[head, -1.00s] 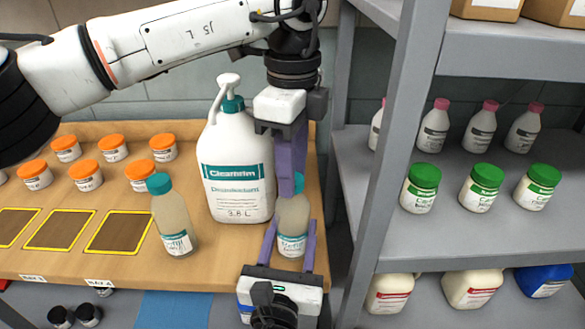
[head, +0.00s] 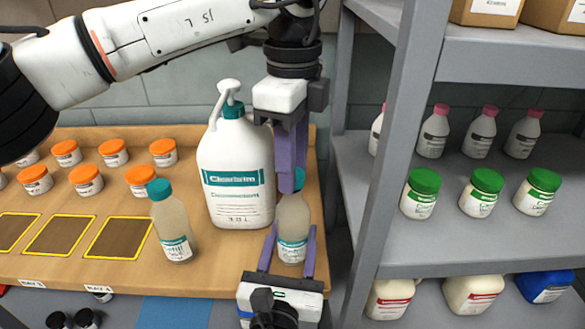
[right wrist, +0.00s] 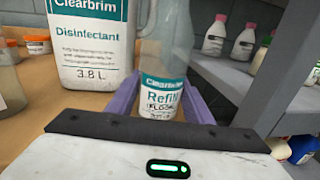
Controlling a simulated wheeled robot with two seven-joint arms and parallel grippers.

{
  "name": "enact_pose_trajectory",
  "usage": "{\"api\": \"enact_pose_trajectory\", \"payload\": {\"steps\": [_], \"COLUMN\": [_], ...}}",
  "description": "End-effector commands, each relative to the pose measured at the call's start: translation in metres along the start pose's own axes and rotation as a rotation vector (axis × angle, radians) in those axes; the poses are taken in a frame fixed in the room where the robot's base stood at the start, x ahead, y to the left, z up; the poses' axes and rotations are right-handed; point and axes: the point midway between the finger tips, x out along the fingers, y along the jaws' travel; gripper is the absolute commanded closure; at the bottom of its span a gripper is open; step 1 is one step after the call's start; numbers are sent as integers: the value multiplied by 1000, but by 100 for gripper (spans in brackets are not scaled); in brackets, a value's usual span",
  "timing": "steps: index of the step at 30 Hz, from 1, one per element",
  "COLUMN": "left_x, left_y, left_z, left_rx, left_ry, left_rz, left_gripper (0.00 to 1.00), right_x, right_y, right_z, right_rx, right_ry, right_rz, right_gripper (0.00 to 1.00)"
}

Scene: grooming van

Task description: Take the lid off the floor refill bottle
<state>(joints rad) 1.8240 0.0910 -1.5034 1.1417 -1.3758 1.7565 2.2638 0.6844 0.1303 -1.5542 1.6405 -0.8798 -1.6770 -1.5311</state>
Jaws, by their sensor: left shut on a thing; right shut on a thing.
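The floor refill bottle (head: 291,222) is translucent beige with a teal and white label and stands upright near the bench's front right. In the right wrist view its label (right wrist: 161,99) reads "Refill" and "FLOOR". My right gripper (head: 291,238) is shut around its lower body, one purple finger on each side. My left gripper (head: 288,186) points down from above and is shut on the teal lid (head: 299,178) at the bottle's top. The fingers hide most of the lid. I cannot tell whether it is seated on the neck or clear of it.
A large Clearbrim disinfectant jug (head: 235,165) stands close behind the bottle. Another teal-lidded bottle (head: 172,225) is to its left. Several orange-lidded jars (head: 86,181) stand farther left. A grey shelf post (head: 385,160) rises close on the right.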

Motion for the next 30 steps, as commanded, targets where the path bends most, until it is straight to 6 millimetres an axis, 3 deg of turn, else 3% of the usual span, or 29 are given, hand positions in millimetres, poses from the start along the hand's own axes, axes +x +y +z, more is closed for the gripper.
{"api": "enact_pose_trajectory", "payload": {"steps": [11, 22, 29, 30], "left_x": [-2, -39, -42, -42], "left_y": [0, 0, 0, 0], "left_z": [0, 0, 0, 0], "left_rx": [0, 0, 1, 1], "left_ry": [0, 0, 0, 0], "left_rz": [0, -1, 1, 1], "left_gripper": [98, 98, 98, 98], "right_x": [0, 0, 0, 0], "right_y": [0, 0, 0, 0], "right_z": [0, 0, 0, 0], "right_rx": [0, 0, 0, 0], "right_ry": [1, 1, 1, 1], "right_rz": [1, 1, 0, 0], "right_gripper": [100, 100, 100, 48]}}
